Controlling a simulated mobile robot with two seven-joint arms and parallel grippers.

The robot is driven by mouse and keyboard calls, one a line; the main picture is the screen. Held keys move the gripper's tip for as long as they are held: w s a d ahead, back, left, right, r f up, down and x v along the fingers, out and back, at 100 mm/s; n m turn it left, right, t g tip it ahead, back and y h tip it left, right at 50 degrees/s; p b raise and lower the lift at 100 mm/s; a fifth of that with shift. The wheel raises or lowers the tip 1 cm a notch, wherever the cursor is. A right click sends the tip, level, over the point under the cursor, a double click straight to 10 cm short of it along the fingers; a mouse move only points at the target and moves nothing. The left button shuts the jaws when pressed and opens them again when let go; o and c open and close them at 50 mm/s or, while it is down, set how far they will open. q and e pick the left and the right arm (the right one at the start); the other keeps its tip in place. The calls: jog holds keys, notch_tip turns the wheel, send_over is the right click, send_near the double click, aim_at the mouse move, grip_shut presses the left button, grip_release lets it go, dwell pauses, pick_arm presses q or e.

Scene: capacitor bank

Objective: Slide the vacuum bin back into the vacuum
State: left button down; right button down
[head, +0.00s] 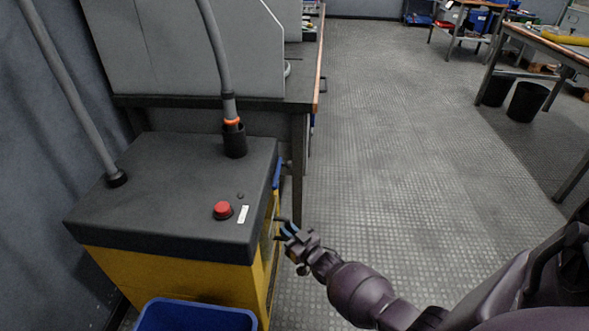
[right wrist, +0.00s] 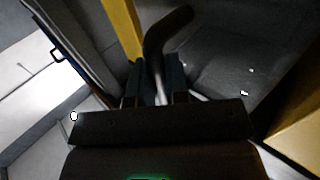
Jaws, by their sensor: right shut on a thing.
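The vacuum (head: 180,185) is a yellow cabinet with a black top, standing at the left in the head view. My right gripper (head: 287,231) is at its right side, low beside the yellow wall. In the right wrist view its fingers (right wrist: 157,88) are shut on a dark bent handle (right wrist: 160,42). A dark grey surface (right wrist: 220,65) behind the handle, framed by yellow parts, looks like the vacuum bin. In the head view the bin is seen edge-on, and I cannot tell how far in it sits. My left gripper is out of view.
A blue bin (head: 195,315) stands in front of the vacuum. Hoses (head: 212,60) rise from its top, which carries a red button (head: 222,210). A workbench (head: 210,102) stands behind. The floor to the right is clear.

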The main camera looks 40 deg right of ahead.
aim_at(274, 237)
jog(key=shift+w+a+r, duration=0.1)
jog(key=shift+w+a, duration=1.2)
jog(key=shift+w, duration=0.25)
jog(key=shift+w+a+f, duration=0.2)
jog(key=shift+w, duration=0.1)
jog(key=shift+f, duration=1.05)
jog(key=c, duration=1.1)
grip_release()
jog(key=shift+o, duration=0.3)
jog(key=shift+s+f, duration=0.1)
jog(key=shift+s, duration=0.1)
